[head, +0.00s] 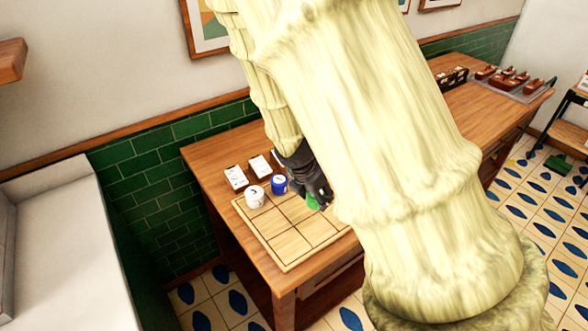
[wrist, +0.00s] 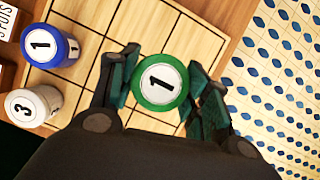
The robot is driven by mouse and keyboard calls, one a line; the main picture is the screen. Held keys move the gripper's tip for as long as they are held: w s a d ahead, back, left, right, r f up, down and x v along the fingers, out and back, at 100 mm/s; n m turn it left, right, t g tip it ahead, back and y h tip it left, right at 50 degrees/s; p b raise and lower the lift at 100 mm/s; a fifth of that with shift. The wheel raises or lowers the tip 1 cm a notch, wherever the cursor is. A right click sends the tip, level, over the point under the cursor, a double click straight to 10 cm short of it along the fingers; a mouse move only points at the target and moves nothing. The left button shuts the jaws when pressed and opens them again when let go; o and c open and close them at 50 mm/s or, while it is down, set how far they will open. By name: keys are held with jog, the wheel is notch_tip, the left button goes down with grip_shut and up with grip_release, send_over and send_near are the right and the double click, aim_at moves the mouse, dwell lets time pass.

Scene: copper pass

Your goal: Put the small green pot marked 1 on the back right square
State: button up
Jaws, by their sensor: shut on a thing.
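The small green pot marked 1 (wrist: 160,82) is between the two fingers of my gripper (wrist: 160,88) in the wrist view, its numbered top facing the camera. In the head view, a bit of the green pot (head: 312,203) shows below my gripper (head: 318,196), over the right part of the wooden grid board (head: 283,245). I cannot tell whether the pot touches the board. A blue pot marked 1 (wrist: 50,47) and a white pot marked 3 (wrist: 33,106) stand at the board's back side, left of my gripper in the head view. My arm hides the board's right end.
White cards on small stands (head: 236,177) stand behind the board along the wall. The front squares of the board look empty. The wooden counter (head: 205,158) continues right behind my arm, with a tray of brown items (head: 510,84) at its far end.

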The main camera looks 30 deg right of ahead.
jog(key=shift+w+d+r, duration=0.15)
jog(key=shift+w, duration=0.25)
jog(key=w+d+p, duration=0.1)
jog(key=w+p, duration=0.1)
jog(key=w, duration=0.2)
jog(key=w+d+f+p, duration=0.1)
jog(key=w+d, duration=0.1)
jog(key=w, duration=0.3)
jog(key=w+d+p, duration=0.2)
jog(key=w, duration=0.2)
jog(key=shift+w+f+p, duration=0.25)
jog(key=shift+w+p, duration=0.05)
jog(key=shift+p, duration=0.05)
jog(key=shift+w+d, duration=0.1)
jog(key=shift+w, duration=0.05)
jog(key=shift+f+p, duration=0.35)
jog(key=shift+f, duration=0.05)
jog(key=shift+f+p, duration=0.55)
jog(key=shift+f, duration=0.8)
jog(key=shift+f, duration=0.15)
jog(key=o, duration=1.1)
jog(key=shift+r, duration=0.25)
